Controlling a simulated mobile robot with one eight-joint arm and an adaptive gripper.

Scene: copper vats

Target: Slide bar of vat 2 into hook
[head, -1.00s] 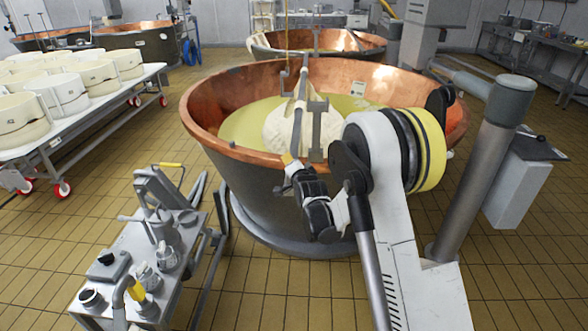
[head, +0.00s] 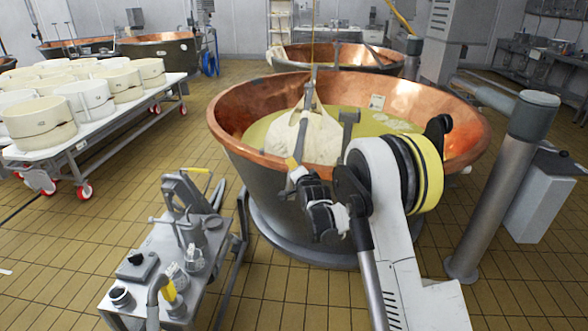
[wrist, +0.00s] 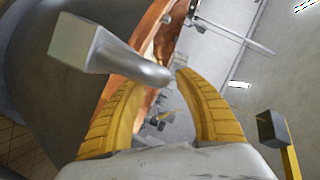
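A grey bar (head: 306,115) reaches over the near copper vat (head: 228,125). Whitish cloth (head: 318,138) hangs from it into the yellowish liquid. My gripper (head: 295,165) is at the bar's near end, by the rim. In the wrist view, the yellow fingers of my gripper (wrist: 165,82) close around the bar (wrist: 140,66), whose square end (wrist: 75,42) sticks out left. A grey upright bracket (head: 348,118) with a blocky top stands right of the bar, apart from it in the head view. It may be the hook; its shape is unclear. I see no vat number.
A steel cart (head: 150,262) with fittings stands at front left. A white table (head: 150,96) with round moulds is at left. A thick grey post (head: 500,190) stands right of the vat. A second copper vat (head: 285,55) is behind. Tiled floor is open at left.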

